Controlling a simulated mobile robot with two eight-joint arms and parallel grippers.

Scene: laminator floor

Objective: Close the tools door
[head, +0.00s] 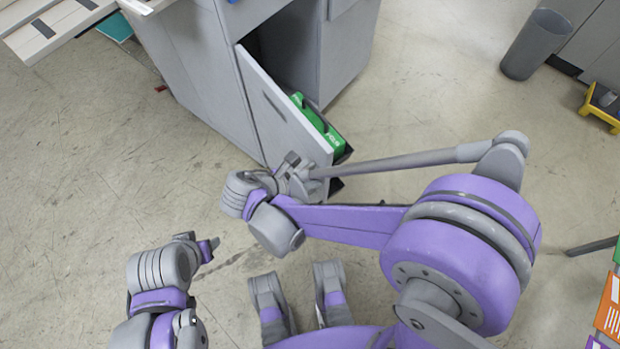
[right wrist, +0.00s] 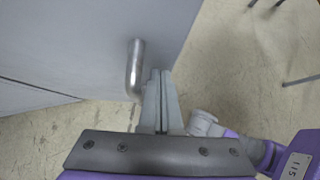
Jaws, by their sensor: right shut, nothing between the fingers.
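The tools door (head: 262,105) is a grey panel standing ajar on the grey cabinet, swung out toward me. Its dark opening shows behind it in the head view. My right gripper (head: 293,168) is at the door's near free edge. In the right wrist view its shut, empty fingers (right wrist: 160,76) are just right of a silver bar handle (right wrist: 135,70) on the grey panel; I cannot tell whether they touch. My left gripper (head: 208,249) is low at the left, away from the door; its finger opening is unclear.
Green boxes (head: 318,122) sit in a dark holder behind the door. The grey cabinet (head: 345,50) stands at the back.

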